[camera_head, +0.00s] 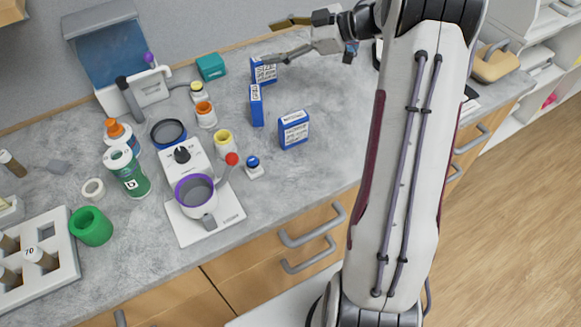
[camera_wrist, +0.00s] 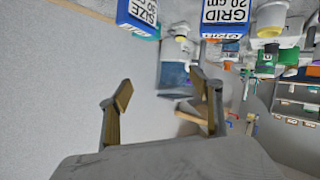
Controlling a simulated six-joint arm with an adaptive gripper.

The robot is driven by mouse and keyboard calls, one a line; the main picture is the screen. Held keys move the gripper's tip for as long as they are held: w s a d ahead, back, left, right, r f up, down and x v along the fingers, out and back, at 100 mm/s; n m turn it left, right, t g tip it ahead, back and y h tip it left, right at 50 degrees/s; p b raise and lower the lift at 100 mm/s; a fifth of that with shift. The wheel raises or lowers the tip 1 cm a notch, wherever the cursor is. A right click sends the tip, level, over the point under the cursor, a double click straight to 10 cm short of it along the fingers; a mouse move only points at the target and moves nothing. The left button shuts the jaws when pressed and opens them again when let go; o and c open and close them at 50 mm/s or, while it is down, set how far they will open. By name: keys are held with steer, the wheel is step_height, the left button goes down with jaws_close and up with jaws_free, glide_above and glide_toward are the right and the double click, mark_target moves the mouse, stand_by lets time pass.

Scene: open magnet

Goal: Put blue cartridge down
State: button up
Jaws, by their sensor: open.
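Several blue boxes with white printed labels stand on the grey counter in the head view. The rear blue box (camera_head: 264,75) is close beside one finger of my gripper (camera_head: 275,41); I cannot tell whether they touch. A narrow blue box (camera_head: 257,108) stands in front of it, and another blue box (camera_head: 294,132) stands further right and forward. Which one is the blue cartridge is not clear. My gripper's fingers are spread with nothing between them, also in the wrist view (camera_wrist: 161,82). There, two labelled blue boxes (camera_wrist: 137,14) (camera_wrist: 225,18) show at the top edge.
A white-and-purple device (camera_head: 196,190) stands at the front, with several bottles and jars to its left and behind it. A small teal box (camera_head: 210,67) is left of the rear box. Bare counter (camera_head: 325,95) lies right of the boxes. The wall is close behind.

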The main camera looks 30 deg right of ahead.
step_height(320, 180, up, 17)
steer(key=w+m+t+h, duration=0.3)
steer(key=m+t+h, duration=0.25)
steer(key=h, duration=0.35)
steer(key=s+a+r+m+h, duration=0.1)
steer(key=s+r+m+h, duration=0.15)
steer(key=s, duration=0.35)
steer(key=s+a+f+m+g, duration=0.1)
steer(key=s+a+f+g, duration=0.2)
steer(key=s, duration=0.8)
steer(key=s+a+f+m+g+y, duration=0.1)
steer(key=s+a+f+m+g, duration=0.1)
steer(key=s+a+f, duration=0.5)
steer(key=s+a+f+m+g+y, duration=0.1)
steer(key=s+a+f+g, duration=0.3)
steer(key=s, duration=1.2)
step_height(320, 180, down, 2)
steer(key=shift+a+f+m, duration=0.1)
steer(key=shift+a+m, duration=0.2)
steer(key=shift+a, duration=0.7)
